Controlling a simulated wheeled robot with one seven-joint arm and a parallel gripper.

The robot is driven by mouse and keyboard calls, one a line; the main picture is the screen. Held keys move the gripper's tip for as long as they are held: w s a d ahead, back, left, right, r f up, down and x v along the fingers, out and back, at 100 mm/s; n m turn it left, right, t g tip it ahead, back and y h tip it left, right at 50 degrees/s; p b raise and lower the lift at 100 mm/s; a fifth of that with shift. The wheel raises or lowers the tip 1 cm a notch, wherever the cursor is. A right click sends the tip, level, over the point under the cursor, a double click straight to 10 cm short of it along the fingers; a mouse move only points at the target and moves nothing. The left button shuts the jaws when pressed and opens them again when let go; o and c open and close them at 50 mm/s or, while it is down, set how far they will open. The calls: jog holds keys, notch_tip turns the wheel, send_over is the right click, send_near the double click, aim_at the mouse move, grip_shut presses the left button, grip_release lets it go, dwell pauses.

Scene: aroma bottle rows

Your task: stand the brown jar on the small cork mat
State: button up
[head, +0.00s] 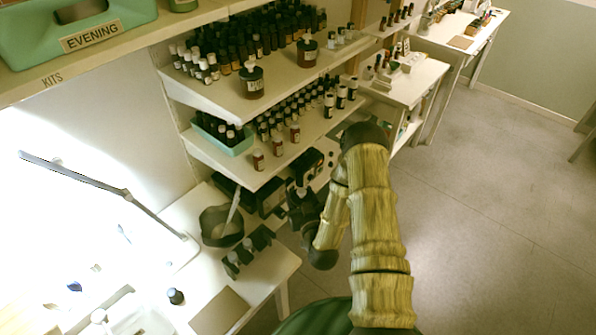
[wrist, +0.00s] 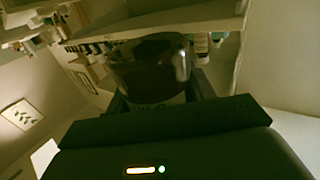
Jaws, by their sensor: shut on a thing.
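A dark brown glassy jar (wrist: 150,72) with a pale label sits between the two fingers of my gripper (wrist: 160,98) in the wrist view. The fingers are shut on it. In the head view my gripper (head: 301,192) is below the lower shelf, beside dark boxes, and the jar is hard to make out there. A flat tan square (head: 220,311) lies on the near worktop; it may be the cork mat, but I cannot tell. Another small brown mat (head: 461,42) lies on the far table.
Shelves of bottles (head: 245,100) stand above and behind my gripper, with two larger brown bottles on the upper one. The near worktop holds a dark round pot (head: 221,228), a black stand (head: 248,250) and a lamp arm (head: 90,178). Open floor (head: 490,190) lies right.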

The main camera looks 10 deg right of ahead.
jog(key=shift+m+h, duration=0.5)
jog(key=f, duration=0.1)
jog(key=s+f, duration=0.1)
jog(key=f, duration=0.2)
jog(key=shift+s+d, duration=0.1)
jog(key=shift+s, duration=0.2)
jog(key=shift+w+f, duration=0.1)
jog(key=shift+w, duration=0.05)
jog(key=shift+w+f+b, duration=0.1)
jog(key=shift+f+b, duration=0.25)
jog(key=shift+b, duration=0.35)
notch_tip(320, 180, down, 2)
jog(key=b, duration=0.3)
jog(key=shift+d+f, duration=0.1)
jog(key=shift+f, duration=0.15)
jog(key=shift+w+d, duration=0.1)
jog(key=shift+d, duration=0.05)
